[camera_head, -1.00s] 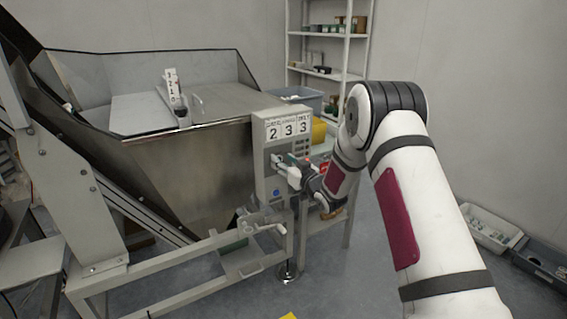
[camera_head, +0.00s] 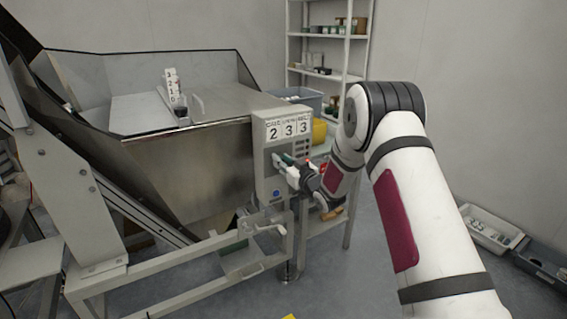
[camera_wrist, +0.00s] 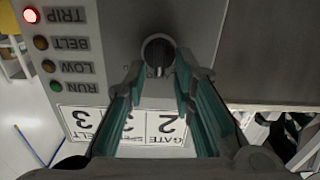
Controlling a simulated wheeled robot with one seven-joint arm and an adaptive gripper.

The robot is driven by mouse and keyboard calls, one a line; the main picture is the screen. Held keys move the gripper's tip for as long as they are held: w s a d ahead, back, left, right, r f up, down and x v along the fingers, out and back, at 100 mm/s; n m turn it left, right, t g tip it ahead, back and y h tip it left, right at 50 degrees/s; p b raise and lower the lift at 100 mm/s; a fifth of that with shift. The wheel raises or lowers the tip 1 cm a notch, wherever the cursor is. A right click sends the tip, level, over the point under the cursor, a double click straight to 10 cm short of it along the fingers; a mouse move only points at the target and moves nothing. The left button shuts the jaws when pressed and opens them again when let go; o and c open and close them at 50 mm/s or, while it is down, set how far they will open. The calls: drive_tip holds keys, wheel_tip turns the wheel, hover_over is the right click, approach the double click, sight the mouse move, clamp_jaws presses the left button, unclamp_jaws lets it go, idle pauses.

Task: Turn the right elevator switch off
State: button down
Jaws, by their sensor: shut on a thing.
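The grey control box (camera_head: 265,178) stands at the right end of the steel hopper, with a label plate reading 2, 3, 3 on top. In the wrist view the box face (camera_wrist: 118,40) appears upside down, with a round black switch knob (camera_wrist: 158,50) near the top middle. My gripper (camera_wrist: 160,72) has its teal-lined fingers on either side of this knob and is shut on it. In the head view my gripper (camera_head: 283,168) is at the front of the box and hides part of it. The switch's own label is not visible.
A red TRIP lamp (camera_wrist: 31,15) is lit; the BELT, LOW and RUN lamps beside it look dark. The steel hopper (camera_head: 195,165) fills the left. A metal frame (camera_head: 250,250) stands below the box. A shelf (camera_head: 330,70) stands behind, and bins (camera_head: 490,228) lie at right.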

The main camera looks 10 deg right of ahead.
drive_tip(key=n+b, duration=0.2)
drive_tip(key=b, duration=0.1)
drive_tip(key=n+b, duration=0.6)
drive_tip(key=shift+s+a+f, duration=0.1)
drive_tip(key=shift+a+f, duration=0.1)
drive_tip(key=shift+a, duration=0.2)
drive_tip(key=shift+n, duration=0.3)
drive_tip(key=c, duration=1.4)
unclamp_jaws()
drive_tip(key=shift+o, duration=0.2)
drive_tip(key=shift+s, duration=0.1)
